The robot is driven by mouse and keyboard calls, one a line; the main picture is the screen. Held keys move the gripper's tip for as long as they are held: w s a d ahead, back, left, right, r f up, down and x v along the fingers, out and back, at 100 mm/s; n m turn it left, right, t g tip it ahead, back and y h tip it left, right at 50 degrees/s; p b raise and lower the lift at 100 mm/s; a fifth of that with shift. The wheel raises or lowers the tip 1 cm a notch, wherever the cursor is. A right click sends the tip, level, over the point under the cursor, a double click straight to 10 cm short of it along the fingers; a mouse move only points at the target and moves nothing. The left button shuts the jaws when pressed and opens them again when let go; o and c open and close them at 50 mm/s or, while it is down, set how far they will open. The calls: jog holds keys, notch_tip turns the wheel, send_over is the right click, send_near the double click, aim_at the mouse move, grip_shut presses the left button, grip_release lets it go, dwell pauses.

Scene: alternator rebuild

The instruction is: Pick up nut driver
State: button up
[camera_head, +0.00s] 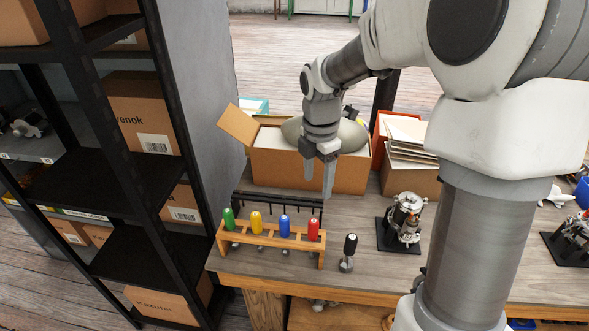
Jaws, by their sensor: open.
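Several screwdriver-like tools stand upright in a wooden rack (271,242) at the table's front left, with green (228,218), yellow (256,222), blue (284,225) and red (313,229) handles. A black-handled tool (350,244) stands upright on the table just right of the rack, its lower end in a small metal base. I cannot tell which of these is the nut driver. My gripper (318,183) is open and empty, fingers pointing down. In the picture it is above the rack's right end and the black-handled tool, in front of a cardboard box.
The open cardboard box (285,170) holds a large rounded grey object. Paper-filled boxes (408,178) stand beside it. An alternator-like assembly (404,222) on a black base is right of the black-handled tool. A black shelf (75,100) with boxes stands at left.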

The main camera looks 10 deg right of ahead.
aim_at(313, 229)
jog(key=shift+n, duration=0.4)
jog(key=f+b, duration=0.1)
jog(key=f, duration=1.7)
jog(key=shift+w, duration=0.2)
jog(key=shift+c, duration=0.2)
grip_shut()
